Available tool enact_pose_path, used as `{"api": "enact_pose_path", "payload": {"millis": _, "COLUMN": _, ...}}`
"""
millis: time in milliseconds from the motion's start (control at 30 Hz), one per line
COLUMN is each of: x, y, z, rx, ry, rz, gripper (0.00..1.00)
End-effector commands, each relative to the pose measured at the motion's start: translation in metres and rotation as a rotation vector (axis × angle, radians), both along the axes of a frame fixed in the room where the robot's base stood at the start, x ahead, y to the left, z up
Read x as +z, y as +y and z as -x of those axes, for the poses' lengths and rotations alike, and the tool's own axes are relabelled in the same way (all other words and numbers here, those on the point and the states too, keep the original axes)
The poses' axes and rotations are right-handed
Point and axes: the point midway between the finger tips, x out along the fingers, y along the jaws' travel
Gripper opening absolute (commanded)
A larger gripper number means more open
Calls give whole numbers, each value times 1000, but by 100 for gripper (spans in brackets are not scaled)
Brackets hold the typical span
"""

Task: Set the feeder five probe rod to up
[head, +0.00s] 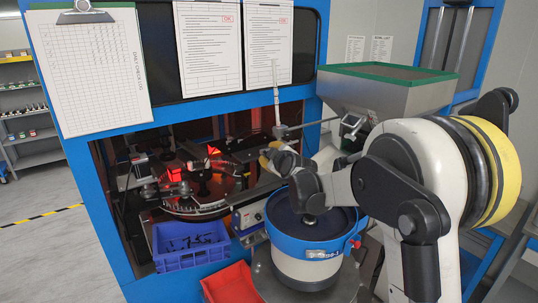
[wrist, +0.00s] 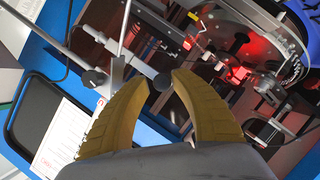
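A thin upright probe rod (head: 275,85) stands in a clamp at the front of the sorter, in front of the hanging sheets. The bracket and rods also show at the upper left in the wrist view (wrist: 118,62). A short bar runs from there to a black ball knob (wrist: 161,83). My gripper (head: 265,158) is at the sorter's front, below the clamp. In the wrist view its yellow fingers (wrist: 162,77) are on either side of the knob, with no clear gap seen. The knob is hidden by the gripper in the head view. No feeder number is readable.
A blue-rimmed bowl feeder (head: 309,254) stands under my arm, with a grey hopper (head: 385,97) behind. A blue crate (head: 190,258) and a red tray (head: 232,284) are at the front. The red-lit turntable (head: 193,213) lies inside the sorter.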

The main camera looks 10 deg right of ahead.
Motion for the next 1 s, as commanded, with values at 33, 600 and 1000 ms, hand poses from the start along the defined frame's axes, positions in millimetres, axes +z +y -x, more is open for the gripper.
{"api": "enact_pose_path", "payload": {"millis": 33, "x": 1, "y": 0, "z": 3, "rx": 0, "ry": 0, "rz": 0, "gripper": 30}}
{"api": "enact_pose_path", "payload": {"millis": 600, "x": 30, "y": -12, "z": 104, "rx": -1, "ry": 0, "rz": 0, "gripper": 30}}
{"api": "enact_pose_path", "payload": {"millis": 1000, "x": 33, "y": -13, "z": 114, "rx": -1, "ry": -1, "rz": -1, "gripper": 30}}
